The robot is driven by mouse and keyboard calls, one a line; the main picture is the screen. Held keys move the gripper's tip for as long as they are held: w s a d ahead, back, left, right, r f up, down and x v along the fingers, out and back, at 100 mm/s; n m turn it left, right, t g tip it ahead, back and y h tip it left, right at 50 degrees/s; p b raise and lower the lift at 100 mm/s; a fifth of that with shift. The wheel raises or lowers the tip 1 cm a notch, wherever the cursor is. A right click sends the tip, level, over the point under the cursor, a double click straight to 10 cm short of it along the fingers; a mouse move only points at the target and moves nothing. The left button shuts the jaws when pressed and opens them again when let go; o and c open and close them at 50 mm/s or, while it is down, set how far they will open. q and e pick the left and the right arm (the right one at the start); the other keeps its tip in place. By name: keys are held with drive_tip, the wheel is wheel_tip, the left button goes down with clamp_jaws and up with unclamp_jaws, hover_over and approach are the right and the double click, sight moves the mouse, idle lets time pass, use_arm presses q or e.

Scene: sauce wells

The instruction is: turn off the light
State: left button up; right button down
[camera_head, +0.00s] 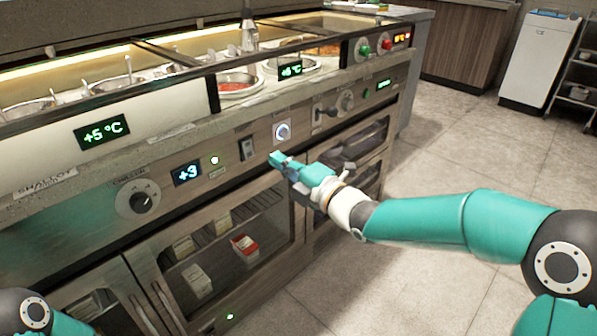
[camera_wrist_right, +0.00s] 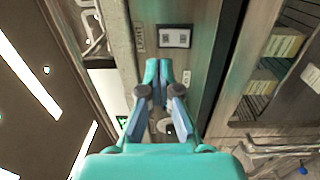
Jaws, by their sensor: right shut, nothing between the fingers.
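A warm light strip (camera_head: 90,62) glows above the wells. My left gripper is not in view.
Glass-fronted cabinet doors (camera_head: 225,250) lie below. Open tiled floor (camera_head: 460,150) is at the right.

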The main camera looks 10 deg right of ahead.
drive_tip(key=v, duration=0.2)
drive_tip(key=r+v, duration=0.1)
drive_tip(key=v, duration=0.2)
drive_tip(key=shift+s+p, duration=0.3)
drive_tip(key=shift+p, duration=0.05)
